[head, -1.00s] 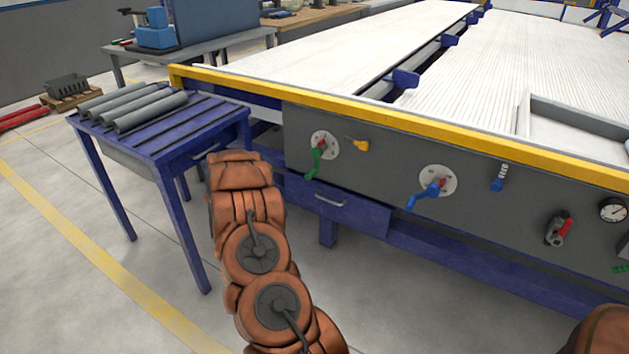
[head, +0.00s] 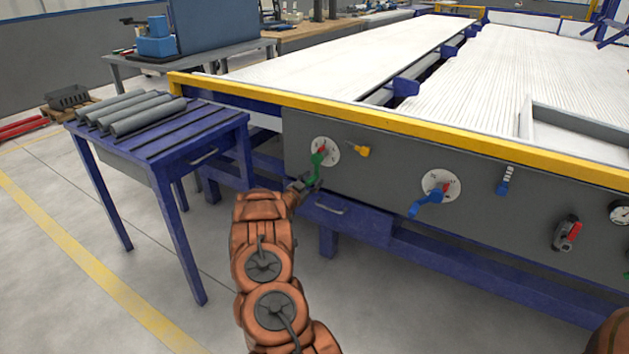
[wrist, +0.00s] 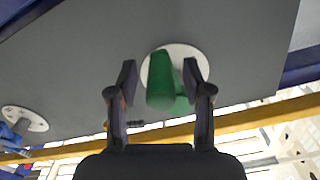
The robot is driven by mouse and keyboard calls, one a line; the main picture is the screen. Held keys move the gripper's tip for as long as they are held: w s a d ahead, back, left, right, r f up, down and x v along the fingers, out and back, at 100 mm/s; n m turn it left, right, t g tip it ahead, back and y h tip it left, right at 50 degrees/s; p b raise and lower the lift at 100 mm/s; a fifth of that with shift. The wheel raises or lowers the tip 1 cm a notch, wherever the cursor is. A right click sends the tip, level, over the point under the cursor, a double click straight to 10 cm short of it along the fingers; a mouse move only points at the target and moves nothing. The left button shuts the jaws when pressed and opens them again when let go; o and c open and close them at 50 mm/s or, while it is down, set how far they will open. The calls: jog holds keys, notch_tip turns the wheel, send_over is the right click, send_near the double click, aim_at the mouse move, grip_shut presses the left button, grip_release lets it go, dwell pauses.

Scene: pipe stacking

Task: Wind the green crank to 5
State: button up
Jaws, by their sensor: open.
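The green crank (head: 316,168) sits on a white round dial (head: 326,150) on the grey front panel, with its handle hanging down and slightly left of the hub. My gripper (head: 309,183) is at the lower end of that handle. In the wrist view the open fingers of my gripper (wrist: 160,85) stand on either side of the green crank handle (wrist: 161,80). The right finger looks very close to the green part; I cannot tell if it touches. The dial (wrist: 190,58) is partly hidden behind the handle, and its numbers are too small to read.
A blue crank (head: 432,199) on its own dial is to the right. A yellow knob (head: 358,150) is just right of the green crank. A drawer (head: 345,215) lies below. A blue table (head: 215,122) with several grey pipes (head: 135,112) stands at the left.

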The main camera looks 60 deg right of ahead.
jog(key=shift+w+d+f, duration=0.1)
jog(key=shift+d, duration=1.05)
jog(key=shift+c, duration=0.2)
grip_shut()
